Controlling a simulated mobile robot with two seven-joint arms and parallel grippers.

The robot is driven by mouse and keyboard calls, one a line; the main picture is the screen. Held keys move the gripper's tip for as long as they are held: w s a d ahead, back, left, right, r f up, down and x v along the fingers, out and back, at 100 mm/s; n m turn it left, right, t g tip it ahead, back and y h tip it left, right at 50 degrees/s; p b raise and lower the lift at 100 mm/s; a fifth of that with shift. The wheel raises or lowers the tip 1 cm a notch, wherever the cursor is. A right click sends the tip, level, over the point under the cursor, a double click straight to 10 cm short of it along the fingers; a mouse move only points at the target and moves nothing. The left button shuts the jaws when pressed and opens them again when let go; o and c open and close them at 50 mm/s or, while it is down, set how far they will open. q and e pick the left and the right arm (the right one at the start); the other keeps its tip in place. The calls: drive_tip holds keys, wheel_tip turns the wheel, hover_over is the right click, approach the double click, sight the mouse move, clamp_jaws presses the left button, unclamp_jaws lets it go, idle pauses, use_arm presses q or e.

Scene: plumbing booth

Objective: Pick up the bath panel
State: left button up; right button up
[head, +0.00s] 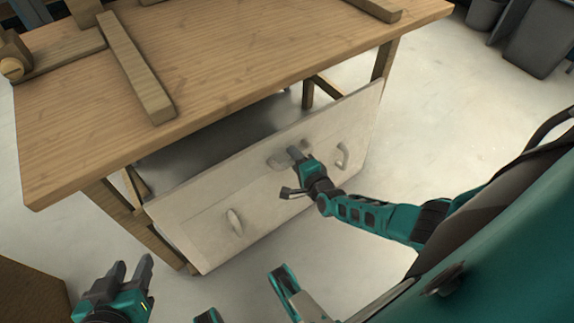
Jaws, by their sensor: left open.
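The bath panel (205,198) is a long off-white board leaning on edge along the front of the wooden workbench, below its top. It has pale handles on its face: one on the left part (235,222), one on the right (342,156), and one near the middle (276,160), partly covered by my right gripper. My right gripper (290,173) is in front of the panel's middle, its fingers spread apart; whether it touches the panel is unclear. My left gripper (131,268) is open and empty at the lower left, apart from the panel.
The wooden workbench (215,75) stands behind the panel, with wooden bars (135,68) on its top. A brown box-like object (30,292) is at the lower left corner. Dark bins (540,38) stand at the upper right. Pale floor (440,120) on the right is clear.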

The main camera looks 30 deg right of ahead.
clamp_jaws()
drive_tip(key=shift+w+r, duration=0.2)
drive_tip(key=shift+r, duration=0.1)
